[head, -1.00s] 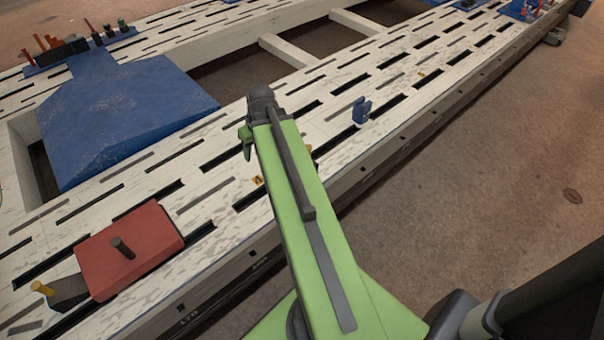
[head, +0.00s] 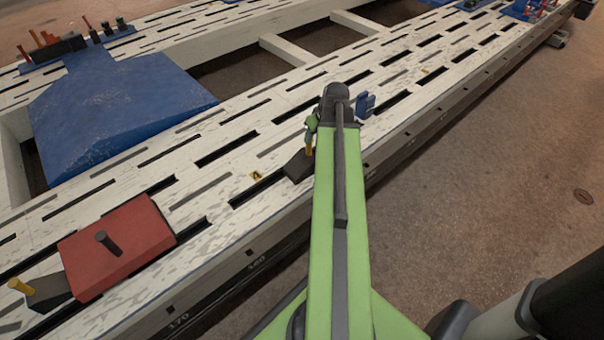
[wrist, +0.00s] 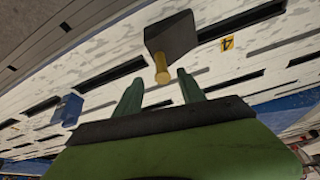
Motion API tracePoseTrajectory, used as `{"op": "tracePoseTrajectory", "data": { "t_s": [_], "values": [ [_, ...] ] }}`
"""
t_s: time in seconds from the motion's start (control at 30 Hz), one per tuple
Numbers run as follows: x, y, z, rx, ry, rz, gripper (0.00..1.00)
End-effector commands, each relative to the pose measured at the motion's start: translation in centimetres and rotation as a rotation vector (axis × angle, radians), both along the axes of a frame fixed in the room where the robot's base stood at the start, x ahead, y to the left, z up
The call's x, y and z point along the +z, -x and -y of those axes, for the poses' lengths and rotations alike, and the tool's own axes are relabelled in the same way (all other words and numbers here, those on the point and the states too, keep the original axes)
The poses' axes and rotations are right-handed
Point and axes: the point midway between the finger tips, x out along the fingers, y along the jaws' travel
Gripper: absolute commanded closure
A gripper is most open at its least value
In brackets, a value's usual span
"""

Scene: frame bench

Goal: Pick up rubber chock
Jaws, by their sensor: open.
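A dark wedge-shaped rubber chock (head: 297,168) with a yellow peg handle sits on the slotted white bench, partly behind my arm in the head view. In the wrist view the chock (wrist: 172,36) is ahead of my gripper (wrist: 158,80), its yellow peg pointing toward the space between the fingers. The green fingers are apart with nothing between them. In the head view my gripper (head: 312,124) is mostly hidden by my arm. A similar dark wedge with a yellow peg (head: 48,291) lies at the lower left, beside a red block.
The red block (head: 118,250) has a dark peg on top. A small blue bracket (head: 365,105) stands right of my arm, and shows in the wrist view (wrist: 67,109). A large blue ramp (head: 115,110) covers the upper left. Open gaps lie between the frame rails.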

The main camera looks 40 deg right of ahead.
Motion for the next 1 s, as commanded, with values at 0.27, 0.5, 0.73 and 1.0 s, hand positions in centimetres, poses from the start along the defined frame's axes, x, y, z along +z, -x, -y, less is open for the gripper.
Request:
{"op": "tracePoseTrajectory", "data": {
  "t_s": [0.27,0.5,0.73,1.0],
  "values": [
    [-5.0,-1.8,0.6,-0.001,0.0,0.0,0.53],
    [-5.7,-2.2,0.6,-0.001,0.0,0.0,0.53],
    [-9.4,-3.7,1.0,-0.002,-0.001,-0.001,0.53],
    [-9.4,-3.9,1.0,-0.003,0.0,0.0,0.53]
  ]
}}
